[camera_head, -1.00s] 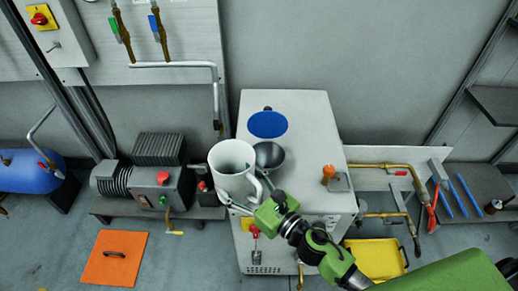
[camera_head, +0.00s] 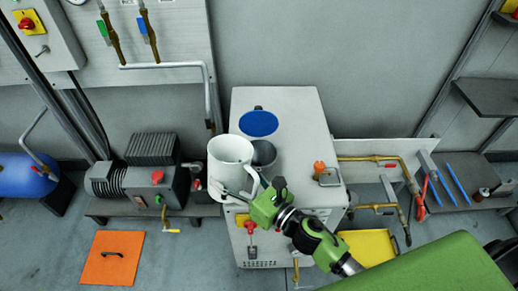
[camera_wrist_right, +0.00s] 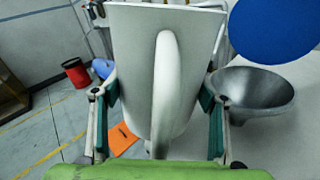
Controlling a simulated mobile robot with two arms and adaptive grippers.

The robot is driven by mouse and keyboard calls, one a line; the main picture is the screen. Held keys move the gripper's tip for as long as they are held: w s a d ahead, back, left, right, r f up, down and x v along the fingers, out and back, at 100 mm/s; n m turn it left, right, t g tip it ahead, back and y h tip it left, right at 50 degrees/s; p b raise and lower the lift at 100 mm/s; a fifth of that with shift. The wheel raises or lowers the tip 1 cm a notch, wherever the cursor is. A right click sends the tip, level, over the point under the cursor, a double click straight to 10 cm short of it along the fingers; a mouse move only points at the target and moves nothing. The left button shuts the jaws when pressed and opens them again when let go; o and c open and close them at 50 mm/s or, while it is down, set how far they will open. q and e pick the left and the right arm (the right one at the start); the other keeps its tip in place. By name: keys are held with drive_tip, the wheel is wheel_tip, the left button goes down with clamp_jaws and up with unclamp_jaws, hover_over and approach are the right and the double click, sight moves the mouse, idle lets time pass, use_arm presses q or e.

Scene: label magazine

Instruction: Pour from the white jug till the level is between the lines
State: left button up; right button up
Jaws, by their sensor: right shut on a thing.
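The white jug (camera_head: 229,172) is in my right gripper (camera_head: 243,197), above the left edge of the grey cabinet. It looks roughly upright, with its handle towards the arm. In the right wrist view the gripper (camera_wrist_right: 156,100) has a finger on each side of the jug (camera_wrist_right: 136,70) and its handle. A grey metal bowl-shaped funnel (camera_head: 264,154) stands on the cabinet just right of the jug, which partly covers it in the head view. The funnel also shows in the wrist view (camera_wrist_right: 254,95). I cannot make out liquid or level lines. My left gripper is not in view.
A blue round lid (camera_head: 258,123) is on the cabinet top (camera_head: 295,120) behind the funnel. An orange knob (camera_head: 319,167) is at its right side. A pump (camera_head: 150,180) stands left; an orange plate (camera_head: 112,257) lies on the floor.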

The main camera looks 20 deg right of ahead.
sight(239, 164)
drive_tip(key=shift+w+d+r+m+p, duration=0.15)
drive_tip(key=shift+d+r+m+p, duration=0.05)
drive_tip(key=shift+r+m+p, duration=0.4)
drive_tip(key=shift+w+d+r+m+p, duration=0.1)
drive_tip(key=shift+d+r+m+p, duration=0.05)
drive_tip(key=shift+r+m+p, duration=0.45)
drive_tip(key=m+p, duration=0.1)
drive_tip(key=d+r+m+p, duration=0.1)
drive_tip(key=shift+w+r+m+p, duration=0.2)
drive_tip(key=shift+w+m+p, duration=0.05)
drive_tip(key=shift+m+p, duration=0.05)
drive_tip(key=shift+m, duration=0.9)
drive_tip(key=shift+m+p, duration=0.45)
drive_tip(key=shift+m, duration=0.15)
drive_tip(key=shift+w+d+m+p, duration=0.15)
drive_tip(key=shift+m+p, duration=0.35)
drive_tip(key=shift+m, duration=1.1)
drive_tip(key=shift+d+f+m+b, duration=0.1)
drive_tip(key=shift+f+m+b, duration=0.25)
drive_tip(key=shift+f, duration=0.15)
